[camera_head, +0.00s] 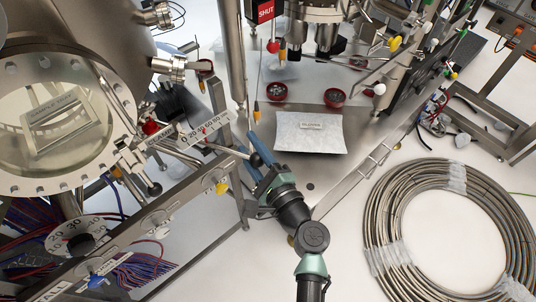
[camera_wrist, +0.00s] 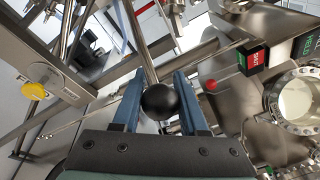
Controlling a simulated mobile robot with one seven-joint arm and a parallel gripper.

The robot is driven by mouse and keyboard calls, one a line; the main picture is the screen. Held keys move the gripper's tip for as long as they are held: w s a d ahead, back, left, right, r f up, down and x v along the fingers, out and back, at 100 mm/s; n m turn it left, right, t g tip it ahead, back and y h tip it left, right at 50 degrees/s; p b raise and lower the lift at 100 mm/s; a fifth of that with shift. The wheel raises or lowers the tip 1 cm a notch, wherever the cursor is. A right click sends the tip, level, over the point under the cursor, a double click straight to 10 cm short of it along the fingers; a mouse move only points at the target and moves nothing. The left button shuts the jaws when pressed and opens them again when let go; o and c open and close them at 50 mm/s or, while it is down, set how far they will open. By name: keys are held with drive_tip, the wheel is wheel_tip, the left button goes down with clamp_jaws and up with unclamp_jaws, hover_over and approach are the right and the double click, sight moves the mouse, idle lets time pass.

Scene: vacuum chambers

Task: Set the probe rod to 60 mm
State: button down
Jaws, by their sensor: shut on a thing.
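The probe rod's black ball knob (camera_wrist: 160,102) sits between the two blue fingers of my gripper (camera_wrist: 158,85) in the wrist view, with a metal rod running away from it. In the head view my gripper (camera_head: 254,152) reaches in from below, its fingers around the same dark knob (camera_head: 256,159). My gripper is shut on the knob. A white scale plate (camera_head: 205,131) with numbers up to about 100 lies to the left of my gripper, along the rod's line. The rod's exact reading on the scale is too small to tell.
A round chamber window (camera_head: 60,125) and a dial (camera_head: 80,238) are on the left. A hose coil (camera_head: 450,230) lies at right.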

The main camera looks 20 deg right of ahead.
drive_tip(key=shift+w+a, duration=0.35)
drive_tip(key=shift+a, duration=0.15)
drive_tip(key=shift+c, duration=2.2)
unclamp_jaws()
drive_tip(key=shift+d, duration=0.1)
drive_tip(key=s+d+b, duration=0.2)
drive_tip(key=s+b, duration=0.1)
drive_tip(key=s, duration=1)
drive_tip(key=shift+w, duration=0.1)
